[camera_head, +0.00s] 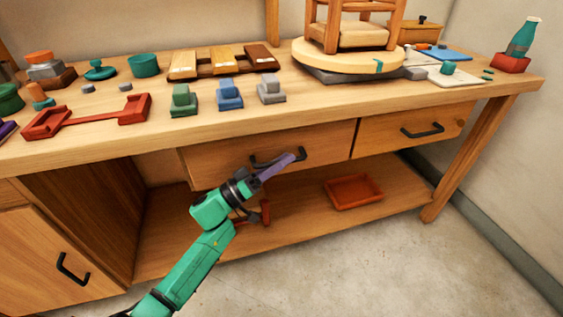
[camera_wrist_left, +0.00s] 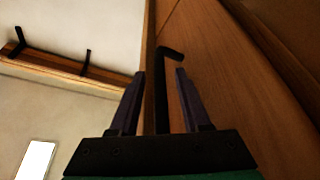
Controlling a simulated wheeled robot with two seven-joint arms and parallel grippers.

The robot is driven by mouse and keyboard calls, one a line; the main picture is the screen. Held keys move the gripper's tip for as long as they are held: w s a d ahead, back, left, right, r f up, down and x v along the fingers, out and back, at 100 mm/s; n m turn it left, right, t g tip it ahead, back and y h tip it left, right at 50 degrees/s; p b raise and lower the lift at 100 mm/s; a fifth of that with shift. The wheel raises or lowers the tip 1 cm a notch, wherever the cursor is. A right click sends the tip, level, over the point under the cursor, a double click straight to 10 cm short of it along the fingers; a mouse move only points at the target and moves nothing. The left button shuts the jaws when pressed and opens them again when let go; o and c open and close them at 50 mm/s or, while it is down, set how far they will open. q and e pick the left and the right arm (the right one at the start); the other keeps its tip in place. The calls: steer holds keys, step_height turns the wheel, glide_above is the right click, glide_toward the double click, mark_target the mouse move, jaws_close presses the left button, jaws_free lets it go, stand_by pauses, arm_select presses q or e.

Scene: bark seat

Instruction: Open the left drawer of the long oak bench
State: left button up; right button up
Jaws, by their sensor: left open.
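The long oak bench (camera_head: 330,113) has two drawers under its top. The left drawer (camera_head: 225,158) looks shut, and its black bar handle (camera_head: 258,163) is partly hidden behind my gripper. My left gripper (camera_head: 297,156), with purple fingers on a green arm, reaches up from below to this handle. In the left wrist view the gripper (camera_wrist_left: 160,74) is open, with the black handle (camera_wrist_left: 161,105) running between its two fingers. I cannot tell whether either finger touches it. My right gripper is not in view.
The right drawer (camera_head: 385,132) looks shut. A red tray (camera_head: 353,192) lies on the lower shelf, right of my arm. A cabinet door (camera_head: 40,255) with a black handle is at lower left. Blocks, tools and a stool on a turntable (camera_head: 345,57) crowd the bench top. Floor in front is clear.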

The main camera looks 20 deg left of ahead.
arm_select(q)
jaws_close()
stand_by(1.4)
